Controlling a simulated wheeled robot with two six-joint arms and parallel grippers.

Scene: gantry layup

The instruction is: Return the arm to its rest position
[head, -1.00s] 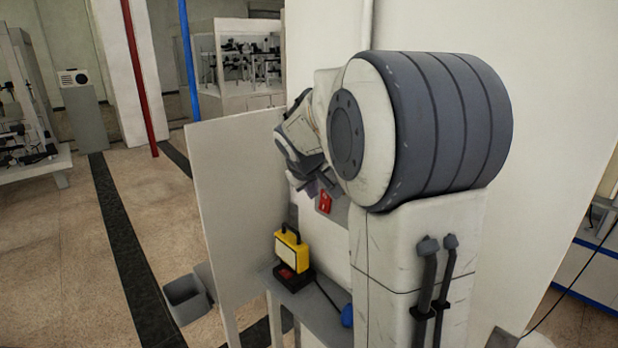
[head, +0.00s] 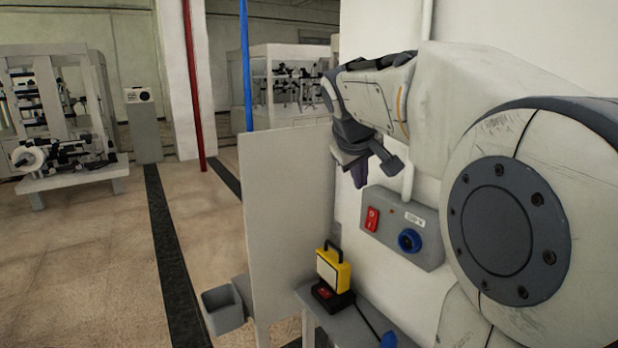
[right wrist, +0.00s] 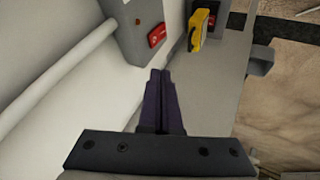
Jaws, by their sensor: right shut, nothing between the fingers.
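My right arm comes in from the right in the head view, with its large rounded joint close to the camera. My right gripper (head: 358,172) hangs from the wrist, fingers pointing down, in front of the white wall and above the outlet box. In the right wrist view the two dark purple fingers (right wrist: 160,85) lie together, shut with nothing between them. They touch nothing that I can see. My left gripper is not in view.
A grey box (head: 430,250) with a red switch (head: 372,219) and a blue socket (head: 409,240) is on the wall. Below, a yellow lamp-like device (head: 333,268) stands on a small grey shelf (head: 352,318). A pale panel (head: 285,220) and grey bin (head: 222,311) stand left. Floor further left is clear.

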